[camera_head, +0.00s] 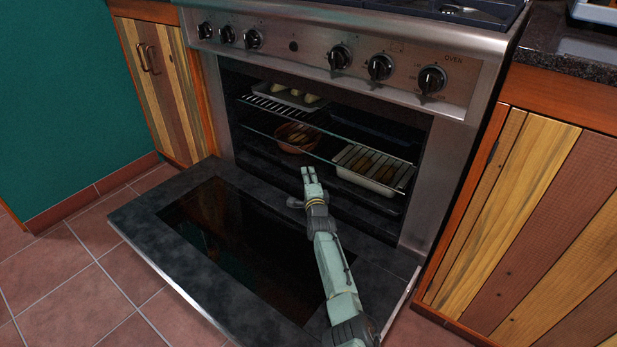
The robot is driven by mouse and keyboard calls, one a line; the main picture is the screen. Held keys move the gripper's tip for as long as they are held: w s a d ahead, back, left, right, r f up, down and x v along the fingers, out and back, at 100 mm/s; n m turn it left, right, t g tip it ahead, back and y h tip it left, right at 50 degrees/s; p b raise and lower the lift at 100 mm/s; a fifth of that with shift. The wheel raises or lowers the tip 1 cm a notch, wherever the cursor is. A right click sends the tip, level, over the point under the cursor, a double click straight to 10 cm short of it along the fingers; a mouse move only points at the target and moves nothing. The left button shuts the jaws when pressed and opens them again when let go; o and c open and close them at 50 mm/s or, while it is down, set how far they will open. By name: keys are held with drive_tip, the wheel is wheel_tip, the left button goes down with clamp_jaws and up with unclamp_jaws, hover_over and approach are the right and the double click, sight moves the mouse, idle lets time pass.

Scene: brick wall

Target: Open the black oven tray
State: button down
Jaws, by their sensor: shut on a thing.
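The oven (330,75) is open, with its door folded down flat in front. Inside is a dark oven rack, the black oven tray (262,133), with a thin pale front edge. It carries a brown bowl of food and a pale tray. My gripper (308,172) reaches over the lowered door to the oven opening, at the middle of this rack's front edge. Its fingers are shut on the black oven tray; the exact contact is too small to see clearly.
The lowered door (150,215) lies under my arm. The brown bowl (297,137) and pale tray (368,172) are inside the oven. A higher rack (268,106) holds another tray (290,96). Wooden cabinets (540,210) flank the oven; tiled floor (75,270) is free at left.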

drive_tip(key=shift+r, duration=0.3)
drive_tip(key=s+a+p, duration=0.2)
drive_tip(key=s+p, duration=0.1)
drive_tip(key=shift+s+a, duration=0.15)
drive_tip(key=shift+a, duration=0.05)
drive_tip(key=c, duration=1.7)
unclamp_jaws()
drive_tip(key=shift+o, duration=0.8)
drive_tip(key=shift+f, duration=0.1)
